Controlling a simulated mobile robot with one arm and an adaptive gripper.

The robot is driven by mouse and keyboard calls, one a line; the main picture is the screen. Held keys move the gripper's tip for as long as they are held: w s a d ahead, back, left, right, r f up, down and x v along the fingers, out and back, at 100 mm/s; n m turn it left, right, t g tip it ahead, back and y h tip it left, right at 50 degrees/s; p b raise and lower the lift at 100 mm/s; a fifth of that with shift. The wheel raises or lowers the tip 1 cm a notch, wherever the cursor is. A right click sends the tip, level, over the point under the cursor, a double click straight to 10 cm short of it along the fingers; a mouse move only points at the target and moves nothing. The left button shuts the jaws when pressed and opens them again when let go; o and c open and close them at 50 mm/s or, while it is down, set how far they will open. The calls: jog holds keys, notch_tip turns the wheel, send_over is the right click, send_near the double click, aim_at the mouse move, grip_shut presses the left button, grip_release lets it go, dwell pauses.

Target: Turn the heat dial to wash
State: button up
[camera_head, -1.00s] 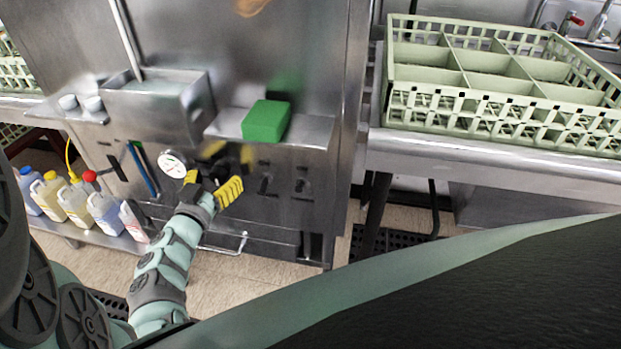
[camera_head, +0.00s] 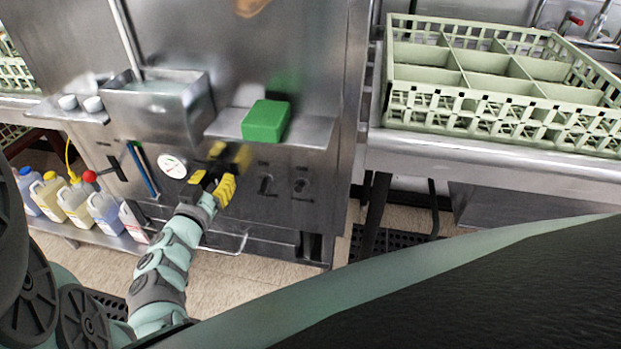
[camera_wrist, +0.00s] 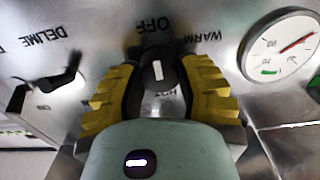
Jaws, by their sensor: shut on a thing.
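The heat dial (camera_wrist: 157,72) is a dark round knob with a white mark, in the upper middle of the wrist view. OFF is printed above it and WARM at its upper right; the lettering below it is partly covered. The white mark stands nearly upright in that view, towards OFF. My gripper (camera_wrist: 158,90) is shut on the dial, with a yellow ribbed finger on each side. In the head view my gripper (camera_head: 212,180) is at the steel front panel, just right of the gauge, and hides the dial. No WASH label can be made out.
A round gauge (camera_head: 172,166) is close beside my gripper; it also shows in the wrist view (camera_wrist: 282,48). A DELIME switch (camera_wrist: 60,82) is on the other side. A green block (camera_head: 266,121) lies on the ledge above. Several jugs (camera_head: 75,201) stand lower left.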

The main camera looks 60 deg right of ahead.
jog(key=shift+m, duration=0.3)
grip_shut()
jog(key=shift+s+f+m, duration=0.1)
jog(key=shift+m, duration=0.9)
jog(key=m+b, duration=0.1)
jog(key=m, duration=0.2)
jog(key=shift+m, duration=0.3)
jog(key=m+b, duration=0.1)
jog(key=m, duration=0.1)
jog(key=shift+f+m, duration=0.1)
jog(key=shift+m, duration=0.2)
jog(key=m+b, duration=0.1)
jog(key=m, duration=0.2)
jog(key=shift+m+b, duration=0.3)
jog(key=shift+b, duration=0.1)
jog(key=m+b, duration=0.3)
jog(key=m, duration=0.2)
jog(key=shift+f+m, duration=0.1)
jog(key=shift+m, duration=0.2)
jog(key=m+b, duration=0.2)
jog(key=m, duration=0.1)
jog(key=shift+r+m+b, duration=0.2)
jog(key=shift+m+b, duration=0.7)
jog(key=shift+m, duration=0.4)
